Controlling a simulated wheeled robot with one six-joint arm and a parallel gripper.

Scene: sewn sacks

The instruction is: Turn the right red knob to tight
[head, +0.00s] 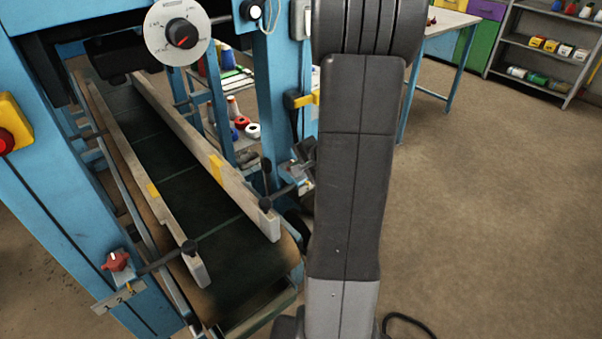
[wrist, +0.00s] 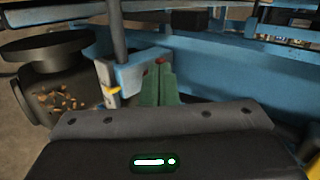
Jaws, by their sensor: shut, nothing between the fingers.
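A red knob (head: 117,260) with a pale pointer mark sits above a small numbered plate (head: 118,297) on the conveyor's left blue post in the head view. The matching right knob is not clearly visible there; my arm covers part of the right side. In the wrist view my gripper (wrist: 159,72) shows as two green fingers, shut together and empty. A small red spot (wrist: 161,60) shows just at their tips, against a blue frame part. It is too small to tell whether it is the right knob or whether the fingers touch it.
The conveyor belt (head: 185,190) runs between two wooden guide rails (head: 183,140). A white dial (head: 178,30) is above it. A yellow box with a red button (head: 12,123) is at left. A shelf (head: 540,55) stands far right; the floor on the right is clear.

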